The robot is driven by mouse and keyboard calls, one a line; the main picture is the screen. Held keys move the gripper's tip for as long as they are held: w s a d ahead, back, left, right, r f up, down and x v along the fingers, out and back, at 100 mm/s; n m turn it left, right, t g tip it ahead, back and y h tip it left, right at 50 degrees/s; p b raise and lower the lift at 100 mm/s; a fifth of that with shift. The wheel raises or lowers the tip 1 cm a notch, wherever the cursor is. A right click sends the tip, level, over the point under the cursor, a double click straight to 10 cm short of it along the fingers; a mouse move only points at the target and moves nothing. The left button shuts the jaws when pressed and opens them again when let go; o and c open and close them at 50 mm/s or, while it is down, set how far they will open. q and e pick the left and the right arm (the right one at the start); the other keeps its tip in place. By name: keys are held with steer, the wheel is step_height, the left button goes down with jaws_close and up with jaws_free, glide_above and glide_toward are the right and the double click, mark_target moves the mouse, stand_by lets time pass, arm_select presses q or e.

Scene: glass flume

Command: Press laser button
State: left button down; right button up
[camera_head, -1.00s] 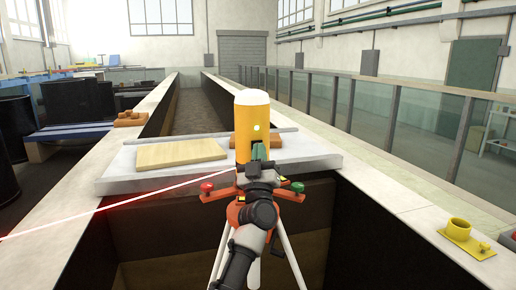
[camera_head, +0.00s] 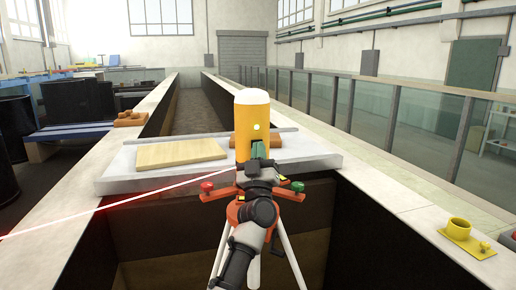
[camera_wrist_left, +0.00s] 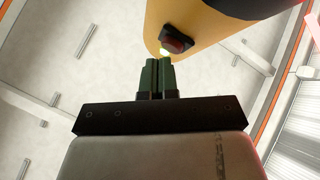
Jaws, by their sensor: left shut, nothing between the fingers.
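The laser (camera_head: 252,112) is an upright yellow cylinder with a white top, on a white tripod (camera_head: 290,255). A red beam (camera_head: 110,203) runs from near its lower part to the left edge. My left gripper (camera_head: 259,148) is in front of the laser's lower body, its green fingers shut and empty. In the left wrist view, a dark housing with a red button (camera_wrist_left: 176,43) sits on the laser's yellow side (camera_wrist_left: 208,32). The left fingertips (camera_wrist_left: 157,60) are just below and left of the button, near a small glowing light. I cannot tell whether they touch the laser. My right gripper is not in view.
A pale slab (camera_head: 118,182) spans the flume behind the laser and bears a wooden board (camera_head: 181,153). A yellow cup on a plate (camera_head: 459,229) stands on the right wall top. A glass-panelled railing (camera_head: 375,112) runs along the right.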

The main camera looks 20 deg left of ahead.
arm_select(q)
steer(key=shift+w+a, duration=0.2)
stand_by(0.5)
steer(key=shift+s+d+p, duration=0.3)
steer(key=shift+s+p, duration=0.2)
steer(key=shift+s+d+p, duration=0.55)
steer(key=shift+s+p, duration=0.1)
steer(key=shift+s, duration=0.15)
steer(key=shift+s+d+p, duration=0.6)
steer(key=shift+s+p, duration=0.05)
steer(key=shift+s, duration=0.2)
steer(key=shift+s+d+p, duration=0.55)
steer(key=shift+s+p, duration=0.1)
steer(key=shift+s, duration=0.15)
